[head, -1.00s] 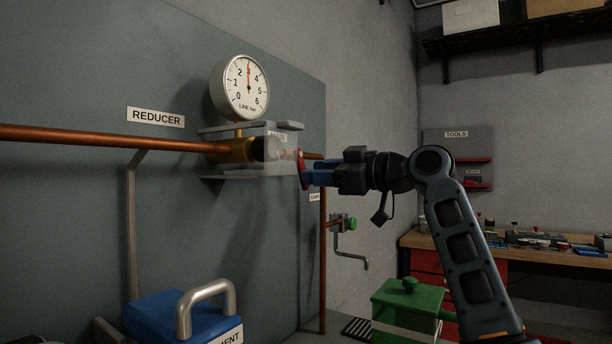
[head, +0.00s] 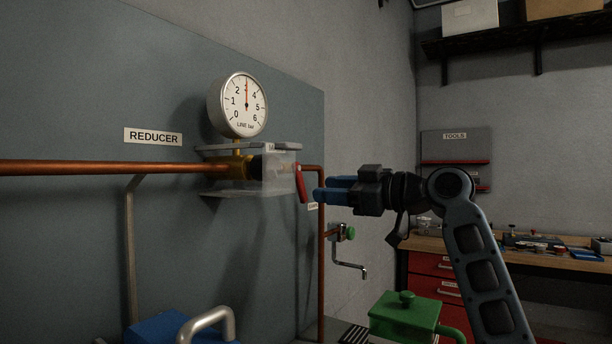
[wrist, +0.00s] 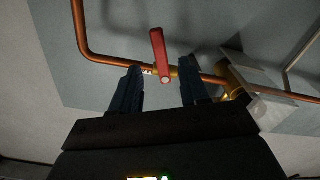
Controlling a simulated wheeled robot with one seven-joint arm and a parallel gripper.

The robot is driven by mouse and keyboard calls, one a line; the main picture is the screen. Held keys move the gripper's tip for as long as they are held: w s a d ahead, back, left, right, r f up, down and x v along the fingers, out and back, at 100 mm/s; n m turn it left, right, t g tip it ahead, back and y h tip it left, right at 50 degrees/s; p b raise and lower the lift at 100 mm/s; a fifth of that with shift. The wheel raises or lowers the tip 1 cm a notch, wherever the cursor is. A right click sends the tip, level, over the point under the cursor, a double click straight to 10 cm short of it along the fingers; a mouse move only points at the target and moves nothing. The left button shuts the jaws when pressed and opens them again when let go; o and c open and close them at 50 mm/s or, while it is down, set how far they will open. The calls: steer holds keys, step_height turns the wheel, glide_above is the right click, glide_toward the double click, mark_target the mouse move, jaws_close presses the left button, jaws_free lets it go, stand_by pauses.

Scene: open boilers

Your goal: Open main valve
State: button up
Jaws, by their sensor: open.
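A red lever (head: 301,184) hangs slightly tilted at the right end of the copper pipe run, just outside a clear housing (head: 279,176). My gripper (head: 322,189) is open, its blue fingers pointing left at the lever with a small gap between. In the wrist view the lever (wrist: 160,54) shows ahead of and between the two fingers (wrist: 161,78), apart from both. The brass fitting (head: 238,167) carries a round gauge (head: 238,105) whose needle stands nearly upright, around 3. No readable label marks the lever.
A copper pipe (head: 110,168) runs along the wall panel and drops behind the lever (head: 322,260). A green-knobbed tap (head: 349,233) sits below my gripper. A green box (head: 405,315), a blue case (head: 155,329) and a workbench (head: 530,258) stand around.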

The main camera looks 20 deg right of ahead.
mark_target(304, 189)
steer(key=p+x, duration=0.1)
steer(key=x, duration=0.6)
steer(key=shift+w+a, duration=0.2)
steer(key=shift+w, duration=0.1)
jaws_close()
stand_by(0.4)
